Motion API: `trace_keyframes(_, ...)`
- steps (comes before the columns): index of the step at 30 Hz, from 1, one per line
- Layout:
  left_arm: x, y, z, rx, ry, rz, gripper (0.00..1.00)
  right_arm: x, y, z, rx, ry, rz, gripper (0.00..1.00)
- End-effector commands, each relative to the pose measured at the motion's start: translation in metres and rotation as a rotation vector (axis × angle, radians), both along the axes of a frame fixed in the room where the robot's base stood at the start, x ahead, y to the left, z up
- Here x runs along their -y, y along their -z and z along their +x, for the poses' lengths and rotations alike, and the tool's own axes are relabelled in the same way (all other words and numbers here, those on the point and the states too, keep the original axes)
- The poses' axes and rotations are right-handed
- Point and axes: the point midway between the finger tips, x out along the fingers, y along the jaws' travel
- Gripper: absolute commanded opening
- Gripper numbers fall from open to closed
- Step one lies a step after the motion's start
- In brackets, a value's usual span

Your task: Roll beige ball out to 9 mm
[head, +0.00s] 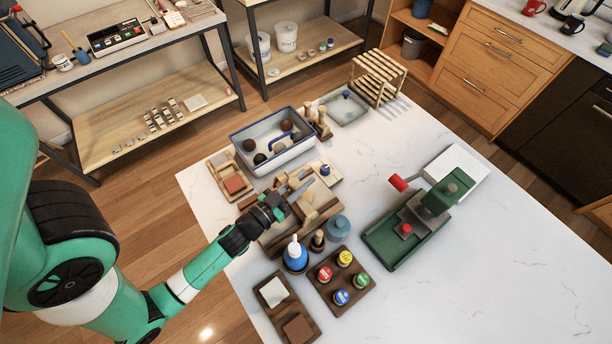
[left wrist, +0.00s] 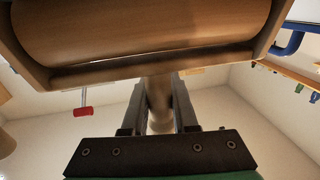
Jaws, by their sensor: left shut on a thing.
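A wooden rolling device (head: 312,213) with rails and a roller sits on the white table. My left gripper (head: 286,200) reaches its left side from the lower left. In the left wrist view the gripper (left wrist: 160,105) is shut on a tan round handle (left wrist: 158,92). A large wooden roller (left wrist: 145,30) in a wooden frame fills the top of that view. A blue-rimmed white bin (head: 247,157) behind the device holds several dark and brown balls. I cannot make out a beige ball. My right gripper is not in view.
A green press (head: 395,245) with red knobs stands at the right. A blue-and-white bottle (head: 295,257), a blue-grey jar (head: 339,226) and a wooden tray of coloured-lid jars (head: 350,312) stand in front of the device. The table's right front part is clear.

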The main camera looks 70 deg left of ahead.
Motion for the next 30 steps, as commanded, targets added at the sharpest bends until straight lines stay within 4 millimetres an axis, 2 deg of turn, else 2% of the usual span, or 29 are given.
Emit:
trace_keyframes(18, 0.004, 0.004, -0.015, -0.01, -0.003, -0.005, 0.0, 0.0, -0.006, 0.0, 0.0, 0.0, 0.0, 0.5)
trace_keyframes(30, 0.002, 0.005, -0.008, -0.006, -0.002, -0.003, 0.0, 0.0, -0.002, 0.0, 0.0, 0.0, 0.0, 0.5)
